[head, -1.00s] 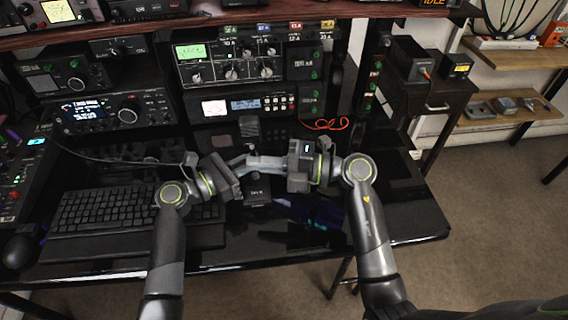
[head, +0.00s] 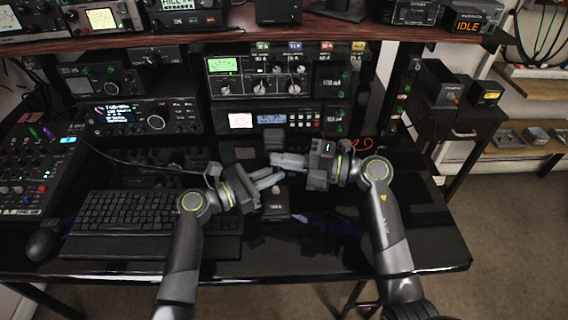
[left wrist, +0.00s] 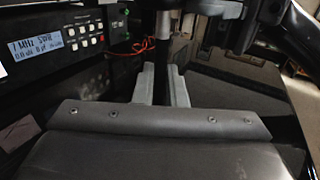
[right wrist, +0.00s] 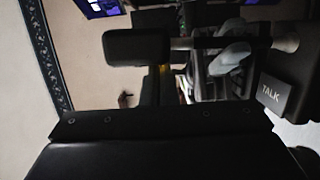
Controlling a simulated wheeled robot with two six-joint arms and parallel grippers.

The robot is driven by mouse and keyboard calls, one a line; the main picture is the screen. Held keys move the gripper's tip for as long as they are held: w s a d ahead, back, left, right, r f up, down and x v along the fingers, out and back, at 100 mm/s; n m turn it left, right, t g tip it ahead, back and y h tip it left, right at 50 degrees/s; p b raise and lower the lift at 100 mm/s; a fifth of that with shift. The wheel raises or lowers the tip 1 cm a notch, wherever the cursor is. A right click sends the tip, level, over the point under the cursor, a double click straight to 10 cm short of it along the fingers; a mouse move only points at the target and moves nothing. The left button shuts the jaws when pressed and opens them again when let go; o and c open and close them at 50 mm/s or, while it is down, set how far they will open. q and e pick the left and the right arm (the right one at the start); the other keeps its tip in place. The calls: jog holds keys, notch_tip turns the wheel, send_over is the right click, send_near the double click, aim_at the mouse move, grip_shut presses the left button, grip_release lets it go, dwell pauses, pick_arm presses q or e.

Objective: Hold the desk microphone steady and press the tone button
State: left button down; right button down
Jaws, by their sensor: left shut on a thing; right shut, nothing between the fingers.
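The desk microphone has a dark block-shaped head (head: 273,139) and a dark base (head: 275,207) on the glossy desk. My left gripper (head: 270,179) is shut on its upright stem (left wrist: 163,52), between head and base. The right wrist view shows the microphone sideways, with its head (right wrist: 137,47), stem (right wrist: 278,44) and a TALK plate (right wrist: 272,93) on the base. My right gripper (head: 288,160) is shut and empty, just below and right of the head, above the left fingers. It looks close to the stem; contact is unclear. I can read no tone label.
A keyboard (head: 130,212) lies left of the microphone, with a mouse (head: 44,245) beside it. Radio units (head: 285,120) stand behind under a wooden shelf (head: 350,28). A red cable (head: 366,143) lies behind my right gripper. The desk's right front is mostly clear.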

pick_arm(q)
jog(key=shift+s, duration=0.15)
pick_arm(e)
jog(key=shift+w+d+f, duration=0.1)
jog(key=shift+w+f, duration=0.05)
jog(key=shift+w, duration=0.15)
pick_arm(q)
jog(key=shift+f, duration=0.1)
pick_arm(e)
jog(key=shift+s, duration=0.15)
jog(key=s+d, duration=0.6)
jog(key=d, duration=0.3)
jog(key=shift+s+d+r, duration=0.2)
jog(key=shift+s+d, duration=0.05)
pick_arm(q)
jog(key=c, duration=1.4)
grip_release()
jog(key=shift+d, duration=0.1)
